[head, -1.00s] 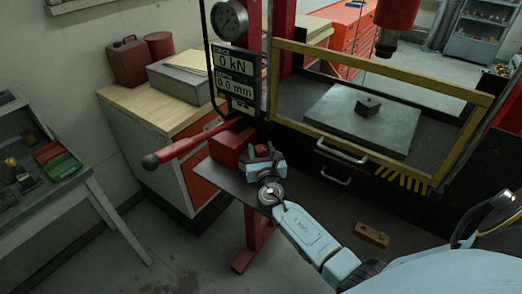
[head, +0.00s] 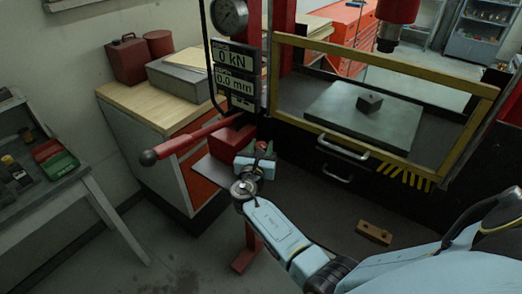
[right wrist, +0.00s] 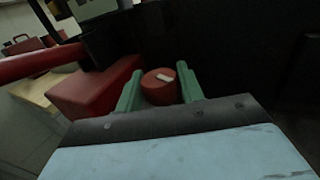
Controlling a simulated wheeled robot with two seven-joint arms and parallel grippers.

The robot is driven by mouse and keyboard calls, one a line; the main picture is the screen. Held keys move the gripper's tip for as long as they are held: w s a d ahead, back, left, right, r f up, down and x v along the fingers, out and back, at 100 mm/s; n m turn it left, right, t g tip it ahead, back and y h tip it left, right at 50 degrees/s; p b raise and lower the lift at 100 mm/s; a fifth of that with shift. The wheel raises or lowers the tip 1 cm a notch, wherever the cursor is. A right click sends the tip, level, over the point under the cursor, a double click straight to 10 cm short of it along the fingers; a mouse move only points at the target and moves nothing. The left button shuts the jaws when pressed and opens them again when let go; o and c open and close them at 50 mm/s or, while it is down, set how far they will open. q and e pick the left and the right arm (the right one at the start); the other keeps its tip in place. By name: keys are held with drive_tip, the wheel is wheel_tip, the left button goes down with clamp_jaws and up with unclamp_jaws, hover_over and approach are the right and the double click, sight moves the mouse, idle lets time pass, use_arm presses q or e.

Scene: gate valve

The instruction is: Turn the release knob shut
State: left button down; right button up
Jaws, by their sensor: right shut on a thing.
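The release knob (right wrist: 158,88) is a small red cylinder with a white mark on its face, in the right wrist view. My right gripper (right wrist: 160,88) has its two green fingers on either side of the knob and is shut on it. In the head view, my right gripper (head: 261,148) is beside the red pump block (head: 232,138), and the knob is mostly hidden by the fingers. The red block also shows left of the fingers in the right wrist view (right wrist: 95,95). My left gripper is not in view.
A red lever with a dark ball end (head: 190,139) sticks out left above the block. The display (head: 236,72) reads 0 kN and 0.0 mm. A yellow-framed guard (head: 385,60) stands to the right. A brown block (head: 374,233) lies on the dark surface.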

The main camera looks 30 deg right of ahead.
drive_tip(key=m+g+h+b, duration=0.2)
drive_tip(key=m+g+b, duration=0.1)
drive_tip(key=shift+f+g+h, duration=0.15)
drive_tip(key=shift+g+h, duration=0.25)
drive_tip(key=shift+m+g+h+b, duration=0.6)
drive_tip(key=shift+m+g+b, duration=0.25)
drive_tip(key=shift+g, duration=0.25)
drive_tip(key=o, duration=1)
drive_tip(key=shift+c, duration=0.2)
drive_tip(key=shift+a, duration=0.1)
drive_tip(key=b+v, duration=0.1)
drive_tip(key=v, duration=1.2)
drive_tip(key=shift+a, duration=0.15)
